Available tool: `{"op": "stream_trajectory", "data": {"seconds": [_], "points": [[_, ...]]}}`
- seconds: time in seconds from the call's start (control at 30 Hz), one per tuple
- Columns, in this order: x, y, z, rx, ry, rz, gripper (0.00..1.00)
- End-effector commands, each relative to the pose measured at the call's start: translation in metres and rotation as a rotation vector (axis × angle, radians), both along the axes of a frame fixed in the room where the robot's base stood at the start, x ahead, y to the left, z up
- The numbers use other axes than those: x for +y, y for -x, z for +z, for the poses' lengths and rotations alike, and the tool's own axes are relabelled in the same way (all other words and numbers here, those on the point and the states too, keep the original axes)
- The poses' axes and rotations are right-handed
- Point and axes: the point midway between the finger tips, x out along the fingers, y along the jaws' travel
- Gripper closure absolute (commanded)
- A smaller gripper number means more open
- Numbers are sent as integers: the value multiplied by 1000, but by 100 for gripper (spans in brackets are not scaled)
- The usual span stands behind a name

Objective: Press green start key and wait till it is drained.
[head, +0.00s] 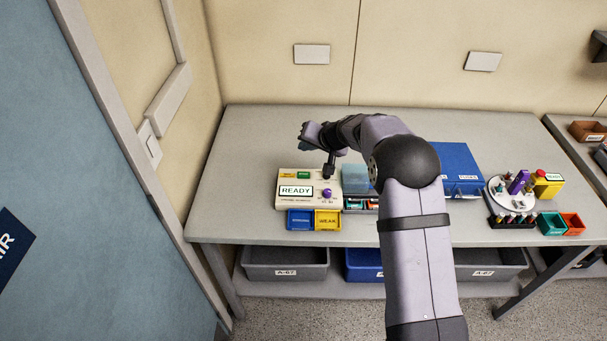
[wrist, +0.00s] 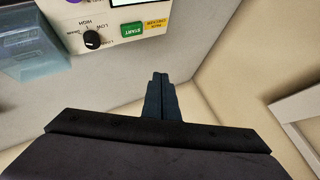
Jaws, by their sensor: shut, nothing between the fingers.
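The cream pump (head: 290,203) stands on the table, its screen (head: 296,190) reading READY. The green START key (head: 303,175) is on its top panel; it also shows upside down at the top of the wrist view (wrist: 132,28), beside a yellow key (wrist: 155,23). My gripper (head: 304,147) is beyond the pump's back edge in the head view, above the table. In the wrist view my gripper (wrist: 160,78) is shut and empty, with its tips apart from the green key. A translucent blue container (head: 355,178) is next to the pump; its contents are unclear.
A black dial (wrist: 92,39) is near the green key. Blue and yellow trays (head: 327,221) sit in front of the pump. A blue box (head: 455,168) and a round white carousel (head: 497,194) are farther right. Table left of the pump is clear.

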Motion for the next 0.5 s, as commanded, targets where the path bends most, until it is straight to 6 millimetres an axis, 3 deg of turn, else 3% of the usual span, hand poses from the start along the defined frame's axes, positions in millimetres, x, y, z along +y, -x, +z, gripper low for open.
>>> {"op": "stream_trajectory", "data": {"seconds": [0.27,0.5], "points": [[0,0,-20,2,0,-1,100],[0,1,-50,2,0,0,100]]}}
